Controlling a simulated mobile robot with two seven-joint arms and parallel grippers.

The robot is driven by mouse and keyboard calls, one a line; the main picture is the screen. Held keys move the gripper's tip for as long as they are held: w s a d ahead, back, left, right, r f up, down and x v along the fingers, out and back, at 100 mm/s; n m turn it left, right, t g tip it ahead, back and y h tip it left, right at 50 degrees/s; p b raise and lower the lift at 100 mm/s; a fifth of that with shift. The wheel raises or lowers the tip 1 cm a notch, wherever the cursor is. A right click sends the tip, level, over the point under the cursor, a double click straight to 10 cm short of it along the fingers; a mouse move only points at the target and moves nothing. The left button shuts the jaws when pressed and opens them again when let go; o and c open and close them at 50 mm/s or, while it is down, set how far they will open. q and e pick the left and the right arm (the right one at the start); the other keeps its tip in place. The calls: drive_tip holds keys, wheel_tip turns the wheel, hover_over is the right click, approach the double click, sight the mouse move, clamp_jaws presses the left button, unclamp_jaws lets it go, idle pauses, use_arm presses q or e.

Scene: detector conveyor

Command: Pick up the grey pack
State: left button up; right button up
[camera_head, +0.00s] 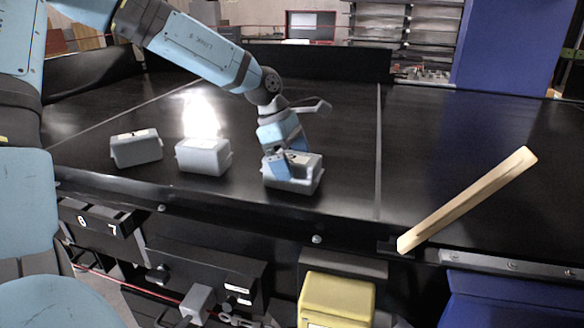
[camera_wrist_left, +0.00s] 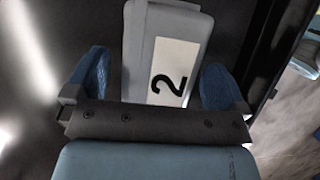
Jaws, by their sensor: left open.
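Three grey packs lie in a row on the black conveyor: a left one (camera_head: 136,148), a middle one (camera_head: 204,157) and a right one (camera_head: 294,184). My left gripper (camera_head: 290,165) is over the right pack, pointing down. In the left wrist view that pack (camera_wrist_left: 140,35), with a white label reading "2", lies between the two blue fingers of the gripper (camera_wrist_left: 160,85). The fingers are open, with a gap showing on each side of the pack. The gripper and wrist hide part of the pack's top in the head view. My right gripper is not in view.
The black conveyor (camera_head: 340,110) has free room behind the packs. A wooden stick (camera_head: 468,200) leans up at its right front edge. A yellow box (camera_head: 337,300) and a numbered dark panel (camera_head: 98,219) are below the front edge. A blue column (camera_head: 508,45) stands at the back right.

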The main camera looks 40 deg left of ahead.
use_arm(q)
drive_tip(key=shift+x, duration=0.9)
drive_tip(key=shift+r, duration=0.1)
drive_tip(key=shift+f+b, duration=0.2)
drive_tip(key=shift+b, duration=0.25)
drive_tip(key=c, duration=1.3)
drive_tip(key=shift+o, duration=0.2)
drive_tip(key=shift+r, duration=0.15)
